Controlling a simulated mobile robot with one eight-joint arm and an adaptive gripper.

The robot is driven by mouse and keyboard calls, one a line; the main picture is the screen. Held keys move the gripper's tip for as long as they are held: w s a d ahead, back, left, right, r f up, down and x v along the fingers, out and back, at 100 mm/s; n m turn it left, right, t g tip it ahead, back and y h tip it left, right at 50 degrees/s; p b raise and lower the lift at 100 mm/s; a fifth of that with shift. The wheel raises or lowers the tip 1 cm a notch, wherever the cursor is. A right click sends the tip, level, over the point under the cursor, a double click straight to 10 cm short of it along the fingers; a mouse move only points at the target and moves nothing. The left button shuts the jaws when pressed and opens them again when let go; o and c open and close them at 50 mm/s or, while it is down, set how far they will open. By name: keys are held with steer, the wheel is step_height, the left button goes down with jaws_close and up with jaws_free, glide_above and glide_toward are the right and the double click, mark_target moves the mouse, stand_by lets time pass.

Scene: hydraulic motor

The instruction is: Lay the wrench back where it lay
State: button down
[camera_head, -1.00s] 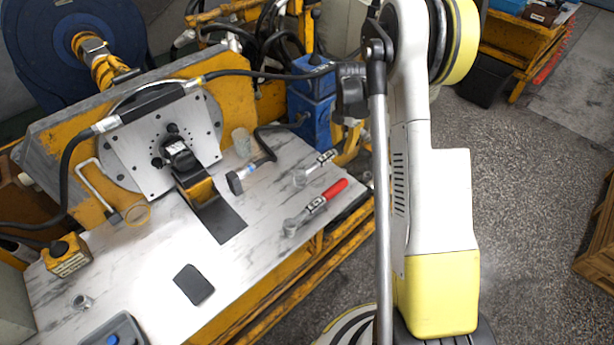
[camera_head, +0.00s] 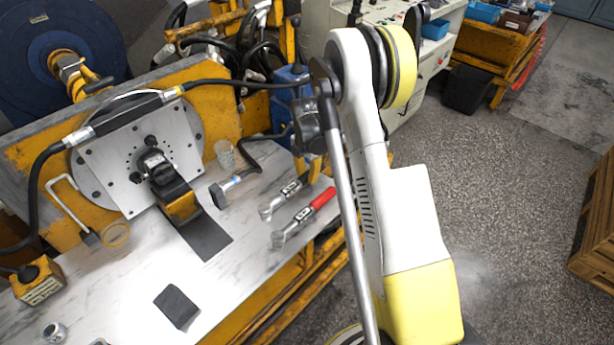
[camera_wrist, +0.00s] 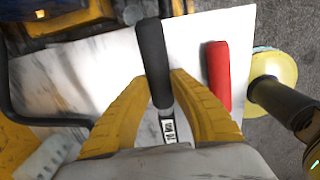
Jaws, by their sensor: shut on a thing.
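The wrench with a black handle (camera_wrist: 152,65) is between the yellow fingers of my gripper (camera_wrist: 160,82) in the wrist view. The fingers are shut on it near the lower end of the handle. In the head view its metal head (camera_head: 266,209) shows over the bench, beside a red-handled wrench (camera_head: 321,198). The two are roughly parallel and apart. I cannot tell whether the held wrench touches the bench. The red handle also shows right of my gripper in the wrist view (camera_wrist: 218,75).
The bench top (camera_head: 120,290) carries a black hammer-like tool (camera_head: 219,194), a clear cup (camera_head: 225,154), a dark pad (camera_head: 176,306) and a yellow-black box (camera_head: 38,281). The motor plate (camera_head: 125,165) with hoses stands behind.

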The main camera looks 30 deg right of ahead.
steer(key=c, duration=1.3)
jaws_free()
steer(key=shift+o, duration=0.2)
steer(key=s+a+r+m+t+p, duration=0.1)
steer(key=s+a+r+m+p, duration=0.15)
steer(key=r, duration=0.85)
steer(key=s+a+r+m+t+p, duration=0.1)
steer(key=s+a+r+m+p, duration=0.15)
steer(key=r, duration=0.95)
steer(key=s+a+r+m+t, duration=0.1)
steer(key=s+a+r+m, duration=0.2)
steer(key=s+m, duration=0.2)
steer(key=s+a+r+m+t, duration=0.2)
steer(key=s+m, duration=0.4)
steer(key=s, duration=0.3)
steer(key=s+a+r+m+t, duration=0.2)
steer(key=s+a+r+m, duration=0.2)
steer(key=s+a+m, duration=0.1)
steer(key=shift+s+a+m, duration=0.3)
steer(key=shift+s+a, duration=0.3)
steer(key=shift+s, duration=0.5)
